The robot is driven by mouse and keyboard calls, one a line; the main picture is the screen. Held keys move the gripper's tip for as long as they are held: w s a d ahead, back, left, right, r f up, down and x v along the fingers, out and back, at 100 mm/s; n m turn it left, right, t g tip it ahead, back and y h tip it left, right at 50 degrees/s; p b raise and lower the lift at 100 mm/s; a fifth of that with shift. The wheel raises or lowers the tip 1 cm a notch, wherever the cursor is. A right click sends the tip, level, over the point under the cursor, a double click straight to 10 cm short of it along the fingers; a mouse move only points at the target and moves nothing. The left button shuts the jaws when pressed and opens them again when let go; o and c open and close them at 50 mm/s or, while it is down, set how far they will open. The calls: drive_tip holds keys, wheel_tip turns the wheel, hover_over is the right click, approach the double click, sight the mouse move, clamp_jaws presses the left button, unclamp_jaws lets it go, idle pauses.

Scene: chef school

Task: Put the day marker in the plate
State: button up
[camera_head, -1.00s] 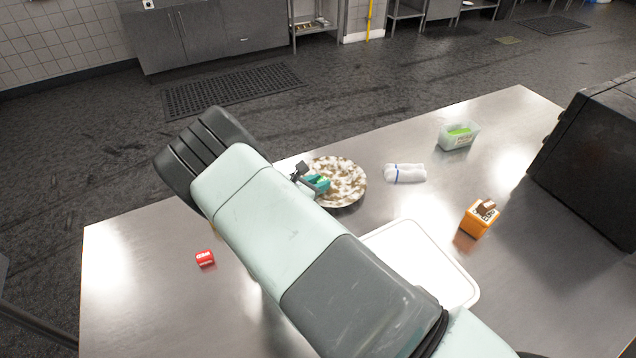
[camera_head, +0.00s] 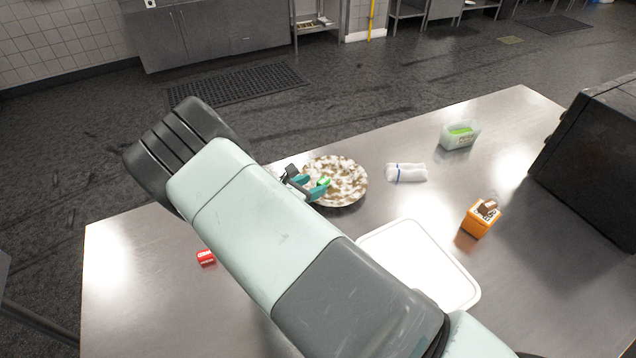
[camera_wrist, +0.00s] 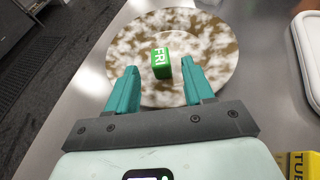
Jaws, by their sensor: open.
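The day marker is a small green block (camera_wrist: 161,63) with white "FRI" lettering. It appears to rest in the plate (camera_wrist: 215,50), which is round with a mottled brown and white pattern. The marker also shows as a small green spot in the head view (camera_head: 324,181), over the near left part of the plate (camera_head: 350,185). My gripper (camera_wrist: 159,67) is open, with its teal fingers at the near side of the marker and visible gaps on both sides of it. In the head view my gripper (camera_head: 313,187) is at the plate's left edge, partly hidden by my arm.
A red block (camera_head: 206,257) lies at the table's left. A white tray (camera_head: 462,278), an orange box with a brown block (camera_head: 481,219), a white rolled cloth (camera_head: 406,173) and a pale green container (camera_head: 446,137) stand to the right. A black appliance (camera_head: 590,150) stands at the far right.

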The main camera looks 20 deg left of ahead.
drive_tip(key=v, duration=0.8)
drive_tip(key=shift+d+r, duration=0.1)
drive_tip(key=d+r+m+g, duration=0.9)
drive_tip(key=d+r+m, duration=0.8)
drive_tip(key=d+r, duration=0.7)
drive_tip(key=s+d+r+m+y, duration=0.1)
drive_tip(key=s+d+r+m, duration=0.2)
drive_tip(key=s, duration=0.3)
drive_tip(key=s+d+r+m+t+y, duration=0.1)
drive_tip(key=s+d+r+m+y, duration=0.1)
drive_tip(key=s+d+r+m, duration=0.2)
drive_tip(key=s+d+r+m+t+y, duration=0.1)
drive_tip(key=s+d+r+m+y, duration=0.1)
drive_tip(key=s+r+m, duration=0.5)
drive_tip(key=s+d, duration=0.1)
drive_tip(key=s, duration=0.2)
drive_tip(key=shift+d+r, duration=0.2)
drive_tip(key=shift+d, duration=0.1)
